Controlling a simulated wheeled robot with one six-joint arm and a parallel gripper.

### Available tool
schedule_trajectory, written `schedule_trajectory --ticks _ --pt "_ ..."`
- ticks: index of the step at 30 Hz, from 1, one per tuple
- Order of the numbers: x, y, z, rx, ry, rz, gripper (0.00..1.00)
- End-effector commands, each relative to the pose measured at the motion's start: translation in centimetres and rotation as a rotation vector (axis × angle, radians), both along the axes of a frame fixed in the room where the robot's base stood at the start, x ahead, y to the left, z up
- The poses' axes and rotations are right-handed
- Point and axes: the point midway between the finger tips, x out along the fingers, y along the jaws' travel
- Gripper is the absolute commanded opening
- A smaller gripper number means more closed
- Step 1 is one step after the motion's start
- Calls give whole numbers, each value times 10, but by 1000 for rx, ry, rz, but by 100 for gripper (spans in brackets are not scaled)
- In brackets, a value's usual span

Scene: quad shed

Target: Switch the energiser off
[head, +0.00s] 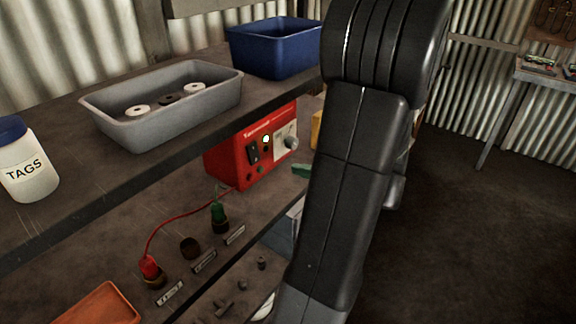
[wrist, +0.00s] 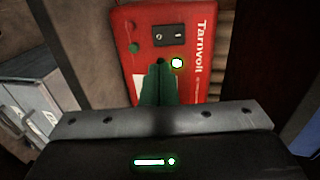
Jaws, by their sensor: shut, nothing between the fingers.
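The energiser is a red box (head: 232,162) on the lower shelf, also seen close in the wrist view (wrist: 208,75). Its front has a black rocker switch (head: 253,153), a lit lamp (head: 266,139) and a pale panel with a grey knob (head: 291,142). In the wrist view the rocker switch (wrist: 168,33) and the glowing lamp (wrist: 177,63) show clearly; which way the rocker is tipped I cannot tell. My gripper's green fingers (wrist: 160,64) are shut and empty in front of the energiser, beside the lamp. In the head view my arm hides most of my gripper (head: 301,170).
The upper shelf, with a grey tray (head: 100,117), a blue bin (head: 270,62) and a tags tub (head: 30,175), overhangs the energiser. A red lead (head: 180,222) runs to a red plug (head: 149,266); a green plug (head: 218,213) stands nearby. The floor at right is clear.

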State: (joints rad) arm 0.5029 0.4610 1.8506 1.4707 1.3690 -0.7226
Motion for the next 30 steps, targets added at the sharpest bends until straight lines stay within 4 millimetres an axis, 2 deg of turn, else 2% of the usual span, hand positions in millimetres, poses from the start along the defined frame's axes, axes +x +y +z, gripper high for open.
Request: schedule_trajectory --ticks 18,24,30 --pt "57 88 -20 1 4 3 0" --pt "67 102 -25 0 2 3 0" --pt "69 105 -27 0 0 1 0"
